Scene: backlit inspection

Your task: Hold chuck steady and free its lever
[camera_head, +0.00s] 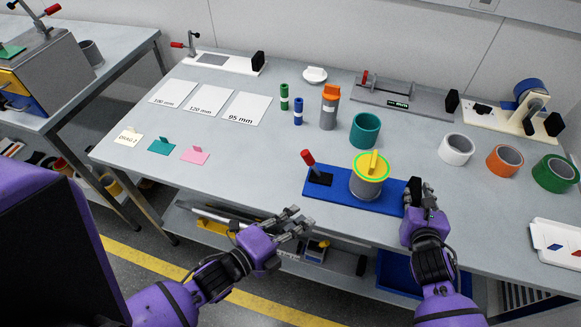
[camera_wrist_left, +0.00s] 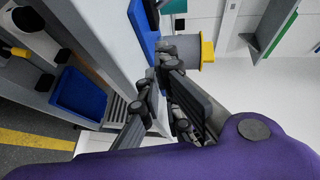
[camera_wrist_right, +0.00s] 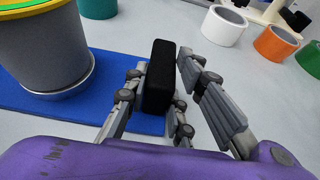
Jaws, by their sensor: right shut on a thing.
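The chuck is a blue base (camera_head: 327,195) with a grey cylinder (camera_head: 365,189) under a yellow, green-rimmed lid (camera_head: 371,165). A lever with a red knob (camera_head: 308,157) stands tilted at the base's left end. A black block (camera_head: 413,190) stands at its right end; it also shows in the right wrist view (camera_wrist_right: 159,78). My right gripper (camera_head: 425,190) is shut on this block, with fingers on both sides. My left gripper (camera_head: 295,222) is open and empty, in front of the table's near edge, below left of the base and apart from it.
A teal ring (camera_head: 365,130) and a grey bottle with an orange cap (camera_head: 330,107) stand behind the chuck. White (camera_head: 456,149), orange (camera_head: 504,161) and green (camera_head: 555,173) rings stand right. A white tray (camera_head: 555,245) lies at the right edge.

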